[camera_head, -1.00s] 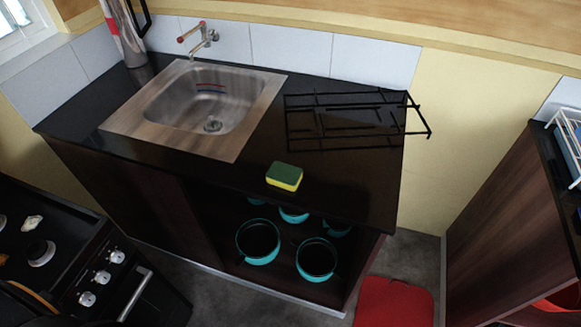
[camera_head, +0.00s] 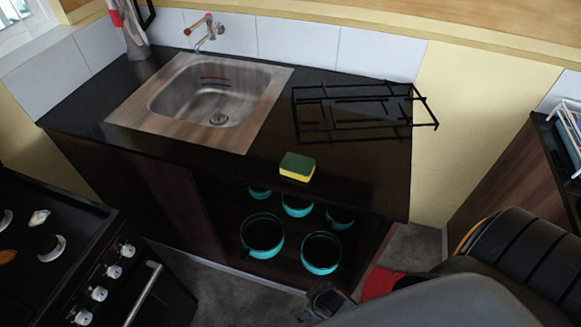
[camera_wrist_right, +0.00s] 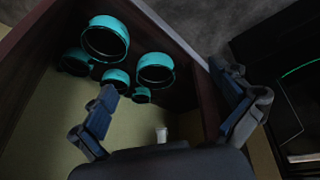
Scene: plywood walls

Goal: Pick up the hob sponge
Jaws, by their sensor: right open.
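A green-and-yellow sponge (camera_head: 297,167) lies flat on the dark countertop, green side up, near the front edge and right of the sink. No other sponge is clearly visible; small pale and brown items lie on the black hob (camera_head: 25,262) at the lower left. My right arm comes in from the lower right, and its gripper (camera_head: 326,299) is low in front of the cabinet, well below the sponge. In the right wrist view my right gripper (camera_wrist_right: 168,92) has its fingers spread and empty, and the sponge is not visible. My left gripper is not in view.
A black wire rack (camera_head: 360,110) stands on the counter's right side, behind the sponge. The steel sink (camera_head: 130,120) is to its left. Several teal pots (camera_head: 262,235) sit in the open cabinet below the counter edge. A red object (camera_head: 381,283) is partly hidden behind my right arm.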

